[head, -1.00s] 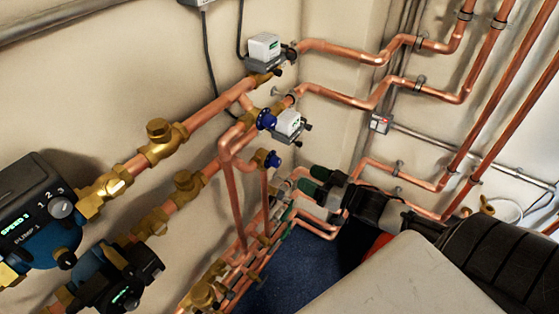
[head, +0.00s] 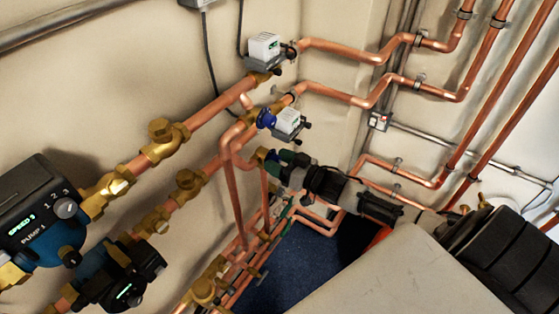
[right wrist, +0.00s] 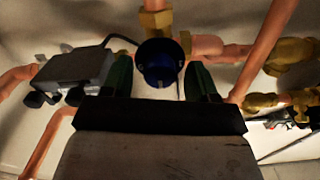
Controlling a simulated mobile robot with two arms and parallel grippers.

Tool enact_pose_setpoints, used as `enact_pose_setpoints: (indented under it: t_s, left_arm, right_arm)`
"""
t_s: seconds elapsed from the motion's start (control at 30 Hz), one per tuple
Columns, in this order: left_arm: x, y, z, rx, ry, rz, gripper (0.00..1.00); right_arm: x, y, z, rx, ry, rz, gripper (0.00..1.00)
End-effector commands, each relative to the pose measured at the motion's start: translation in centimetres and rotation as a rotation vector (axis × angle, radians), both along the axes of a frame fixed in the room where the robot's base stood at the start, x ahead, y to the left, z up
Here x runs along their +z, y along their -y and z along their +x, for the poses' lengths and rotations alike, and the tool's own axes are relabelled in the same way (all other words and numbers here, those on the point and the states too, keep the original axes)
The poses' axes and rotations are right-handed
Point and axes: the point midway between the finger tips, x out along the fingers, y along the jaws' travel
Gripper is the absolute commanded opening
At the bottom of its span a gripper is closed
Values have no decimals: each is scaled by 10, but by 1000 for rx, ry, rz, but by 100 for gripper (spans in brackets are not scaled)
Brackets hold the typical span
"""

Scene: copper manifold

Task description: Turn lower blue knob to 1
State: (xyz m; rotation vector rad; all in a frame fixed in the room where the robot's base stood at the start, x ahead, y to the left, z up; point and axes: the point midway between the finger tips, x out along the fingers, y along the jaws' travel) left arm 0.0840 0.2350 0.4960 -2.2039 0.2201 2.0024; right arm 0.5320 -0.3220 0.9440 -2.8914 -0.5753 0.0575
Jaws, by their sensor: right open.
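The lower blue knob (head: 272,156) sits on a brass valve below the upper blue knob (head: 266,118), partly hidden by my right gripper. My right gripper (head: 286,167), with dark green fingertips, reaches in from the right, right at the lower knob. In the right wrist view, the dark blue round knob (right wrist: 160,66) lies between the two green fingers of the gripper (right wrist: 160,84). The fingers stand open, with a gap on each side of the knob. I cannot read a number on the knob. My left gripper is not in view.
Grey-white actuator boxes (head: 264,47) (head: 288,121) sit on the copper pipes above. Two pumps (head: 42,215) (head: 122,275) are at the left. Copper pipes run below and beside the knob. Dark blue floor (head: 290,275) shows beneath.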

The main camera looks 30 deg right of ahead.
Motion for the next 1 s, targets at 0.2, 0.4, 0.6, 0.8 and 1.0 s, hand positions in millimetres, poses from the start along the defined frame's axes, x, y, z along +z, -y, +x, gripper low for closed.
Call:
enact_pose_setpoints:
  t_s: [0.2, 0.4, 0.6, 0.8, 1.0]
  left_arm:
    - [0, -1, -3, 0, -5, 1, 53]
    - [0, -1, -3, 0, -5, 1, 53]
    - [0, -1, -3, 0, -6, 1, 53]
    - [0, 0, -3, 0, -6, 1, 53]
    - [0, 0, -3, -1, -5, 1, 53]
  right_arm:
    - [0, 0, 0, 0, 0, 0, 36]
    - [0, 0, 0, 0, 0, 0, 10]
    - [0, 0, 0, 0, 7, -17, 10]
    - [0, 0, 0, -1, 36, -86, 10]
    - [0, 0, 0, -1, 94, -225, 10]
